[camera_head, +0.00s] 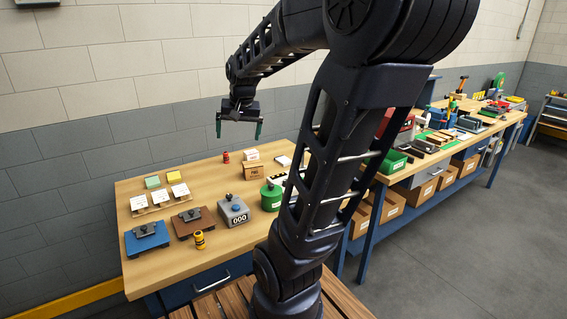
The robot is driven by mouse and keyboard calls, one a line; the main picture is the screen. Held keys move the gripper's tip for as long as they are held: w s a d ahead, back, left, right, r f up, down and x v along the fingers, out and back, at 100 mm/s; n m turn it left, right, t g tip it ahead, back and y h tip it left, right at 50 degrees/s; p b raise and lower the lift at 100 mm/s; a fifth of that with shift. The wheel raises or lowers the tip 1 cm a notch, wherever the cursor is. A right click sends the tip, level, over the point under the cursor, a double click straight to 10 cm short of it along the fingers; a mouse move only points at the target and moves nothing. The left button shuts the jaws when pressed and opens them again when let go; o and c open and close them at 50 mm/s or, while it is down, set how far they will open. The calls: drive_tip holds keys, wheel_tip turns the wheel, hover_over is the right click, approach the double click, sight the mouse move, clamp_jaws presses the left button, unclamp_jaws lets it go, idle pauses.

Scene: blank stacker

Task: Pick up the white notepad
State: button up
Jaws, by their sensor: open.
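My gripper (239,129) hangs above the back of the wooden table (225,178), with its two greenish fingers spread and nothing between them. It is well clear of the tabletop. A small flat white item (284,160), possibly the white notepad, lies at the back right of the table, right of and below the gripper, close to my arm. Several white cards (139,202) rest on small wooden bases at the left. A white block (251,155) stands behind a brown box. I cannot tell for sure which white thing is the notepad.
A yellow and a green pad (152,182) lie at the left. Blue (146,238), brown (194,222) and grey (233,211) devices stand along the front, with a yellow-black cylinder (199,240). A brown box (253,171) and red can (226,157) stand further back. My arm hides the right side.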

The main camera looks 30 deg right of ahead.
drive_tip(key=w+d+f+m, duration=0.35)
drive_tip(key=w+d, duration=0.35)
drive_tip(key=w, duration=0.4)
drive_tip(key=m+g+h, duration=0.4)
drive_tip(key=m+h, duration=0.1)
drive_tip(key=m, duration=0.4)
approach(283, 159)
drive_tip(key=f, duration=0.3)
drive_tip(key=shift+s+d, duration=0.35)
drive_tip(key=shift+s, duration=0.05)
drive_tip(key=shift+x, duration=2.6)
drive_tip(key=shift+w+d+r, duration=0.1)
drive_tip(key=shift+w+d, duration=0.05)
drive_tip(key=shift+c, duration=0.2)
drive_tip(key=c, duration=0.9)
